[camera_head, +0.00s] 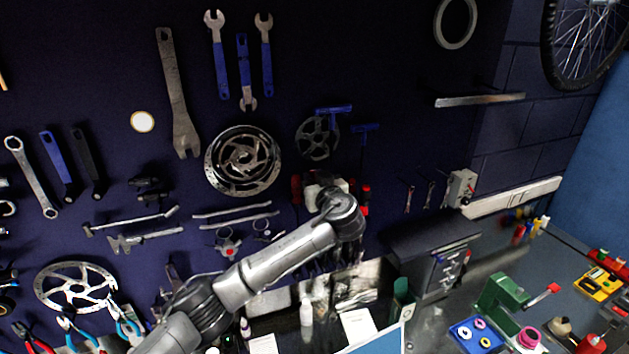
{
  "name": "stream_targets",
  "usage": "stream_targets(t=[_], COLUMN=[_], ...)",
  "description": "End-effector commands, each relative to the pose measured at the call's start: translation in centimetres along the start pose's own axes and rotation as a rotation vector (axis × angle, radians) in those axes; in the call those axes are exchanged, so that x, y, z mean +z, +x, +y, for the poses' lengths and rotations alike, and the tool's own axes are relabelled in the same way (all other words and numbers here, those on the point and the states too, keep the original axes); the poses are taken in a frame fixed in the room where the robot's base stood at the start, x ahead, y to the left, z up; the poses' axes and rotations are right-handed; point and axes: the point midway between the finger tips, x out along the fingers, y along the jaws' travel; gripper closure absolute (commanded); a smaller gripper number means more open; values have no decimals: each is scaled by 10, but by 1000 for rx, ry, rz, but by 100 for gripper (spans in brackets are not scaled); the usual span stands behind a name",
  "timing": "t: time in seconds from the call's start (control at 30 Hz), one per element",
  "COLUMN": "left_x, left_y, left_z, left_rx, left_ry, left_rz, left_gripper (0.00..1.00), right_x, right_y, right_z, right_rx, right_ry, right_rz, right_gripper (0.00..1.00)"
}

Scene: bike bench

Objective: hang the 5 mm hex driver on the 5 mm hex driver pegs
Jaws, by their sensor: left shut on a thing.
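My left gripper (326,189) is in front of the dark pegboard near the middle of the view, shut. A blue T-handled hex driver (333,110) stands upright above it, handle at the top, and its thin shaft runs down toward the jaws. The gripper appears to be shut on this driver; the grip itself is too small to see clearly. A second blue T-handled driver (365,128) hangs just to the right, shaft down. No size marks are readable, and I cannot make out the 5 mm pegs. My right gripper is not in view.
A dark chainring (306,146) hangs left of the upper driver, and a brake disc (243,160) farther left. Red-handled tools (296,188) hang close beside the gripper. Spanners (217,58) hang above left. A grey cabinet (425,250) stands lower right. The board above the drivers is bare.

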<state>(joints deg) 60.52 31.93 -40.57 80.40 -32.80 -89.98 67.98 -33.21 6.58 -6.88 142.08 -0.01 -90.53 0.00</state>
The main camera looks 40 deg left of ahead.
Motion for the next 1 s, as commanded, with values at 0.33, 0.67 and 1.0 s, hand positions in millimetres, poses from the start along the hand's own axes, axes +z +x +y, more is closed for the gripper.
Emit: stream_targets(t=[0.33,0.67,1.0], left_x=[0,0,1], left_y=[0,0,-1], left_z=[0,0,0], left_rx=[0,0,0], left_ry=[-1,-1,0], left_rz=[1,0,0], left_gripper=[99,48,44], right_x=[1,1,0], right_y=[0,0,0], right_z=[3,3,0], right_rx=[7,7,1], right_ry=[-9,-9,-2], right_rz=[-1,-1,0], right_gripper=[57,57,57])
